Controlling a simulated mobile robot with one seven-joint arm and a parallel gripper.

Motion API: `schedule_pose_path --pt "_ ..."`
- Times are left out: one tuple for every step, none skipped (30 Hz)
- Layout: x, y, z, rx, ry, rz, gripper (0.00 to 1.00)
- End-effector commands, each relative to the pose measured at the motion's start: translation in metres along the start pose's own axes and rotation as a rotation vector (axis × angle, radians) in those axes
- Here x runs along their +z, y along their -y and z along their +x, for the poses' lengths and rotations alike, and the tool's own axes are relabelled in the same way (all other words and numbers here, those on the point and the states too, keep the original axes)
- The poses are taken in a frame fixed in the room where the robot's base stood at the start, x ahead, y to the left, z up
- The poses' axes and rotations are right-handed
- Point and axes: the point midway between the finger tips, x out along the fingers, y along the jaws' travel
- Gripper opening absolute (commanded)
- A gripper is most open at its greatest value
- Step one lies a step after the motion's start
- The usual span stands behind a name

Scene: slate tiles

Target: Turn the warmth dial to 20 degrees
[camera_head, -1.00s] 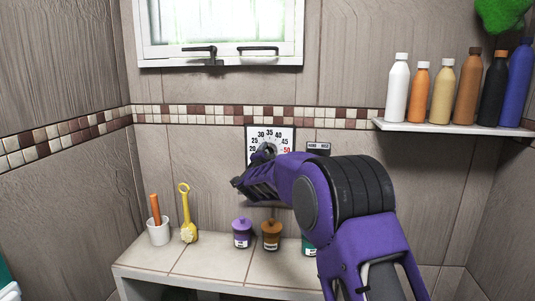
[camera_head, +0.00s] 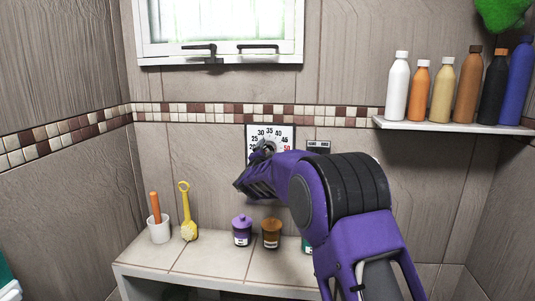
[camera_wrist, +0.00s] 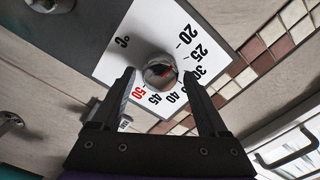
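The warmth dial is a white plate (camera_head: 287,131) on the tiled wall, with a scale running from 20 to a red 50. In the wrist view the plate (camera_wrist: 112,63) shows a round, shiny metal knob (camera_wrist: 160,71) with a small red mark. I cannot tell exactly which number the mark points at. My gripper (camera_wrist: 159,75) is open, its two dark fingers on either side of the knob with visible gaps. One finger partly covers the scale near 35. In the head view my gripper (camera_head: 262,155) covers the lower part of the dial.
A small dark-labelled panel (camera_head: 318,147) is on the wall right of the dial. Below is a tiled bench (camera_head: 210,262) with a purple jar (camera_head: 242,230), a brown jar (camera_head: 271,233), a white cup (camera_head: 159,230) and a yellow brush (camera_head: 188,228). A bottle shelf (camera_head: 450,126) is at right.

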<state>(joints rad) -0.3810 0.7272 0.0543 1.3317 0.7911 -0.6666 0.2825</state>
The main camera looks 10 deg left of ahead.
Motion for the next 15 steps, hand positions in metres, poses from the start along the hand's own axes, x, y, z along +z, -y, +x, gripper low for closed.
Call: schedule_pose_path --pt "0.000 0.000 0.000 0.000 0.000 0.000 0.88" --pt "0.000 0.000 0.000 0.000 0.000 0.000 0.89" --pt "0.000 0.000 0.000 0.000 0.000 0.000 0.89" --pt "0.000 0.000 0.000 0.000 0.000 0.000 0.89" --pt "0.000 0.000 0.000 0.000 0.000 0.000 0.89" --pt "0.000 0.000 0.000 0.000 0.000 0.000 0.89" --pt "0.000 0.000 0.000 0.000 0.000 0.000 0.89" --pt "0.000 0.000 0.000 0.000 0.000 0.000 0.89" --pt "0.000 0.000 0.000 0.000 0.000 0.001 0.89" --pt "0.000 0.000 -0.001 0.000 0.000 0.001 0.89" --pt "0.000 0.000 -0.001 0.000 0.000 0.000 0.89" --pt "0.000 0.000 -0.003 0.000 0.001 0.000 0.89" --pt "0.001 0.000 -0.005 0.000 0.001 0.001 0.89" --pt "0.000 0.001 -0.007 -0.001 0.001 0.001 0.89" --pt "0.001 0.001 -0.012 -0.001 0.002 0.001 0.89"
